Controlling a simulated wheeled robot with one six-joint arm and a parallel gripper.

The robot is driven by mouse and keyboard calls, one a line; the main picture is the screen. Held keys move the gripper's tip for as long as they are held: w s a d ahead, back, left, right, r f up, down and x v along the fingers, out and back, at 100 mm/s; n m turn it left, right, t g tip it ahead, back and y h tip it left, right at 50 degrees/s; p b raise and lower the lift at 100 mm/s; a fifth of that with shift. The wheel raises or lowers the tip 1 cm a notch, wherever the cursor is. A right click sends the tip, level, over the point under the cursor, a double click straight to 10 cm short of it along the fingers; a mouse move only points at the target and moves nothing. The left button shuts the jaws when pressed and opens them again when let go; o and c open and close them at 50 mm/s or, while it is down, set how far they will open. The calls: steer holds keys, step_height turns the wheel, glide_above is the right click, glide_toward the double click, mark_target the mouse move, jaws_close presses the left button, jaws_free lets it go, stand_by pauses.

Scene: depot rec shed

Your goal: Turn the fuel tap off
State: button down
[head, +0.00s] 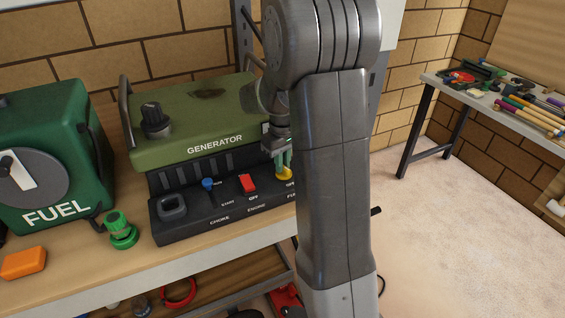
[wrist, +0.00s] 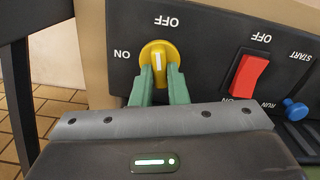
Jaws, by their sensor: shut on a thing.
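The fuel tap is a round yellow knob (wrist: 159,53) on the generator's dark front panel, and it also shows low beside my arm in the head view (head: 285,174). Its white mark stands vertical in the wrist view, in line with the OFF label above; the ON label is to the left. My gripper (wrist: 160,78) has its green fingers on either side of the knob, shut on it. In the head view my gripper (head: 283,160) comes down onto the knob from above. My arm hides the generator's right end there.
A red engine switch (wrist: 250,76) and a blue choke lever (wrist: 295,109) sit beside the tap on the panel. A green fuel can (head: 75,150), a green cap (head: 121,231) and an orange block (head: 23,263) stand left of the generator (head: 200,115). The floor at right is clear.

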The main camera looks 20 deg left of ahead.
steer(key=shift+w+m, duration=0.1)
steer(key=shift+m, duration=1.2)
steer(key=c, duration=1.4)
jaws_free()
steer(key=shift+c, duration=0.2)
steer(key=shift+r, duration=0.1)
step_height(320, 180, up, 14)
steer(key=b, duration=0.1)
steer(key=shift+f, duration=0.2)
